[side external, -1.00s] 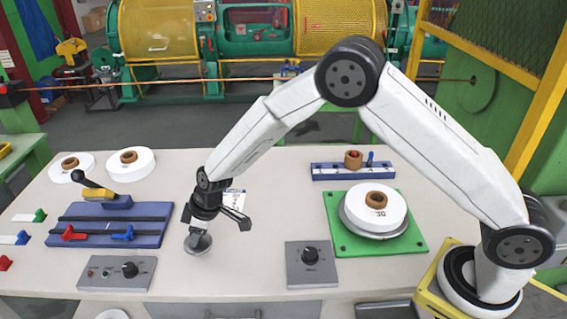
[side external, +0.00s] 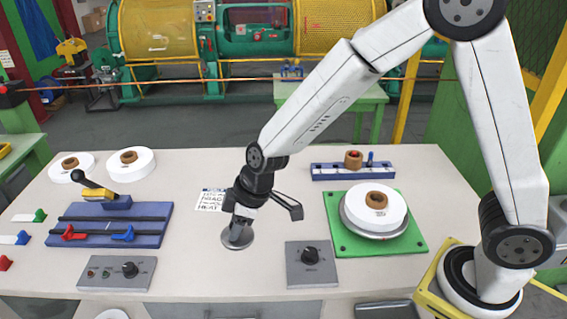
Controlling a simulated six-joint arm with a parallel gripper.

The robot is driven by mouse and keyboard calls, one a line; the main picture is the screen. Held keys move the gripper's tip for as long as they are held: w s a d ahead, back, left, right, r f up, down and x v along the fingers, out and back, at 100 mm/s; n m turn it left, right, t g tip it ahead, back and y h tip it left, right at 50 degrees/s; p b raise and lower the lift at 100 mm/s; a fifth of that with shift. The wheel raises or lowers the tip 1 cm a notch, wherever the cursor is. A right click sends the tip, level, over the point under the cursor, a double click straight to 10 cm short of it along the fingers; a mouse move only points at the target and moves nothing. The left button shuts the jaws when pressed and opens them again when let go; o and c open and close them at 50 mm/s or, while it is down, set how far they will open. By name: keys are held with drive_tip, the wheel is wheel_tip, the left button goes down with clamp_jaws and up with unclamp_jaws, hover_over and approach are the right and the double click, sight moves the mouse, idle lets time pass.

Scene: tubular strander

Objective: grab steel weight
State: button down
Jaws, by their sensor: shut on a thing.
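The steel weight (side external: 237,239) is a shiny grey disc with a knob on top, at the middle front of the pale table. My gripper (side external: 243,220) points down over it and is shut on its upper part. The gripper's black parts hide some of the weight's top. I cannot tell whether the weight's base touches the table or hangs just above it.
A green plate (side external: 343,233) carries a white roll (side external: 377,208) on a metal pan to the right. A grey knob box (side external: 312,272) is close on the right. A blue slide fixture (side external: 80,235) stands left. A printed card (side external: 211,200) lies behind. Bare table lies between fixture and weight.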

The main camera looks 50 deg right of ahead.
drive_tip(key=shift+s+d+r, duration=0.2)
drive_tip(key=shift+s+r, duration=0.1)
drive_tip(key=shift+s, duration=0.35)
